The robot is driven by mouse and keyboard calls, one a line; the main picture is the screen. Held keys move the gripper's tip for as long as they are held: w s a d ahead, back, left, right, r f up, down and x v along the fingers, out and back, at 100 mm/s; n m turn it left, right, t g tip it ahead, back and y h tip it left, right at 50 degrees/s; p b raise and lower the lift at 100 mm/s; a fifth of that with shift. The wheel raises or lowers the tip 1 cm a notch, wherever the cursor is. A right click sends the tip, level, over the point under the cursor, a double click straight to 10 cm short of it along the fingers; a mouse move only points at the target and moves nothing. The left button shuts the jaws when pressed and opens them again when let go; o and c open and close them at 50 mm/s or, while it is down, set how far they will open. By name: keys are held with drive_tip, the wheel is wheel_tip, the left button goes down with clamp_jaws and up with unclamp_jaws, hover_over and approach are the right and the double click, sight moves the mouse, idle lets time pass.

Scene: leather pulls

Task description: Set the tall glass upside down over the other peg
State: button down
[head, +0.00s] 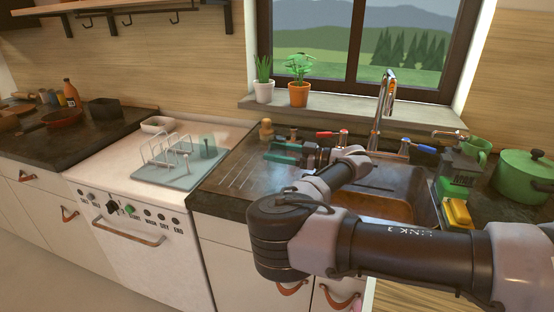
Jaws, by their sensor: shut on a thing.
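My gripper (272,152) is over the dark counter left of the sink, its green fingers pointing left. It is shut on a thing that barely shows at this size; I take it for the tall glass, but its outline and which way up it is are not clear. A pale teal mat (183,176) with a white wire rack (165,153) lies on the white worktop to the left, apart from my gripper. A see-through teal shape (207,143) stands around a dark peg at the mat's back right. I cannot make out a second peg clearly.
A wooden bottle-like thing (266,130) and a small dark item stand behind my gripper. The faucet (382,100) and sink (372,207) are to the right, with a green pot (524,176) beyond. A white bowl (158,125) stands behind the rack. The grooved counter left of my gripper is clear.

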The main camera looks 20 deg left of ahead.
drive_tip(key=shift+f, duration=1.1)
unclamp_jaws()
drive_tip(key=shift+f, duration=0.15)
